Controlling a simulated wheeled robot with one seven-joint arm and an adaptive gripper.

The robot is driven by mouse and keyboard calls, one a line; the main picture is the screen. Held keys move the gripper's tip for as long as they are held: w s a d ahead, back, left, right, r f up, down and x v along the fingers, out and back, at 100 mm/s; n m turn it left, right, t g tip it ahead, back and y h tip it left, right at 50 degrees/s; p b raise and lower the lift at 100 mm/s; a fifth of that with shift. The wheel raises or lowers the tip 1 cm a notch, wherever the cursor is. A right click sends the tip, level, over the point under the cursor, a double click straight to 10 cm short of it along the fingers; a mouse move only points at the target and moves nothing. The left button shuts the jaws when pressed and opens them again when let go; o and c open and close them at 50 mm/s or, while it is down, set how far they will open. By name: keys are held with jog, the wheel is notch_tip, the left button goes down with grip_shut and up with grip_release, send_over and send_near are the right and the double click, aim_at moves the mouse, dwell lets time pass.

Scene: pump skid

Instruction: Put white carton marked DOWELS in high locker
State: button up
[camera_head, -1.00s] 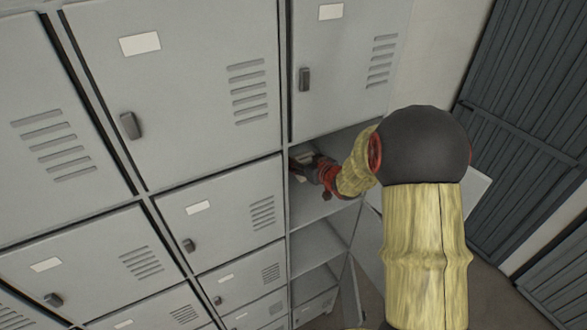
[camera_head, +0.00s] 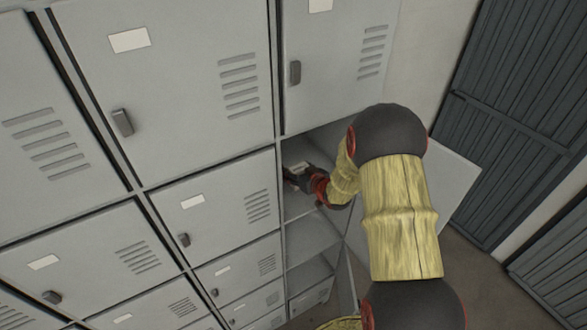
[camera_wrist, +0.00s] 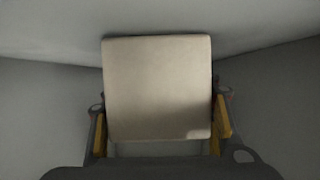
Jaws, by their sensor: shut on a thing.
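The white carton (camera_wrist: 158,85) fills the middle of the wrist view, its plain pale face toward the camera; no DOWELS marking shows. My gripper (camera_wrist: 160,135) is shut on it, with a yellow-padded finger at each side. In the head view my gripper (camera_head: 303,177) is inside an open locker compartment (camera_head: 300,210) in the right column, with a small pale part of the carton (camera_head: 297,167) showing. Grey compartment walls surround the carton in the wrist view. Whether the carton touches the floor of the compartment I cannot tell.
Closed grey locker doors (camera_head: 170,70) are above and left of the opening. An open door (camera_head: 455,180) stands right of it, partly behind my arm. More open compartments (camera_head: 308,238) lie below. Dark slatted panels (camera_head: 520,100) stand at the right.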

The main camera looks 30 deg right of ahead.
jog(key=o, duration=1.4)
jog(key=shift+f, duration=0.1)
jog(key=shift+r, duration=0.25)
jog(key=b+v, duration=0.1)
jog(key=v, duration=1.1)
jog(key=shift+f, duration=0.15)
